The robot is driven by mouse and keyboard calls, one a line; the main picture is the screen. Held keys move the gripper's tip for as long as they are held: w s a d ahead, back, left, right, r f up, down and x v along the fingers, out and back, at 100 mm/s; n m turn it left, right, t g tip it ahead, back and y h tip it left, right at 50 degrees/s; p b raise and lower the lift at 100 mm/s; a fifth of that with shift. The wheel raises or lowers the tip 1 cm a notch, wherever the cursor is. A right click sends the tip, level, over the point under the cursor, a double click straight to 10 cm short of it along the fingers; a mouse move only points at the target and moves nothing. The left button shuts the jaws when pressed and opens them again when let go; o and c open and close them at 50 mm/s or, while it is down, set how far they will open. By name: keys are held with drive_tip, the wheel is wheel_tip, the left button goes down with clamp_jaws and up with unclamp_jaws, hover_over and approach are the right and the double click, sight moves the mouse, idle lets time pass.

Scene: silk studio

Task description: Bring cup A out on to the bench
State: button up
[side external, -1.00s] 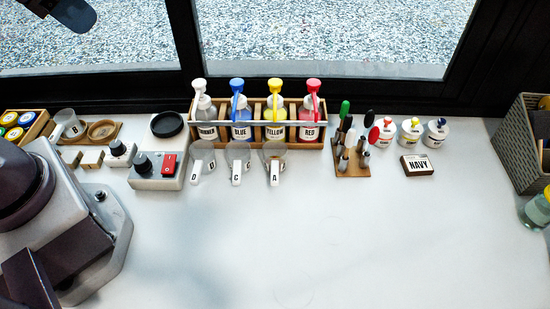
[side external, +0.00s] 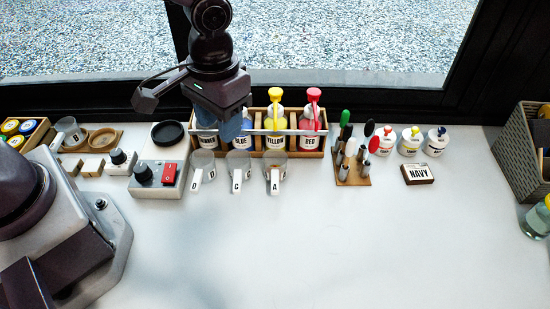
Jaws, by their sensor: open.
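Cup A (side external: 274,174) is a small clear cup with a white handle tab marked A. It stands in front of the bottle rack, below the yellow bottle, at the right end of a row with cup C (side external: 239,172) and cup D (side external: 203,170). A little brownish colour shows in or through cup A. My gripper (side external: 228,125) is open and empty, above the left part of the rack, up and to the left of cup A. The bench (side external: 330,235) is white.
The wooden rack (side external: 323,143) holds the yellow bottle (side external: 275,115), red bottle (side external: 313,115) and two others. A pen stand (side external: 352,172), lidded pots (side external: 411,142) and NAVY block (side external: 418,174) stand right. A switch box (side external: 158,175) stands left. The front bench is clear.

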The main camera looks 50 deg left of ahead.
sight(275, 182)
drive_tip(key=w+d+f+n, duration=0.1)
drive_tip(key=d+f+n, duration=0.1)
drive_tip(key=f, duration=0.1)
drive_tip(key=w+d+f+n, duration=0.2)
drive_tip(key=f, duration=0.1)
drive_tip(key=w+d+f+n, duration=0.2)
drive_tip(key=f, duration=0.1)
drive_tip(key=shift+w+f, duration=0.2)
drive_tip(key=shift+f, duration=0.2)
drive_tip(key=shift+w+d+r+n+t, duration=0.1)
drive_tip(key=shift+w+n+t, duration=0.25)
drive_tip(key=shift+n, duration=0.65)
drive_tip(key=shift+f, duration=3)
clamp_jaws()
drive_tip(key=shift+r, duration=0.15)
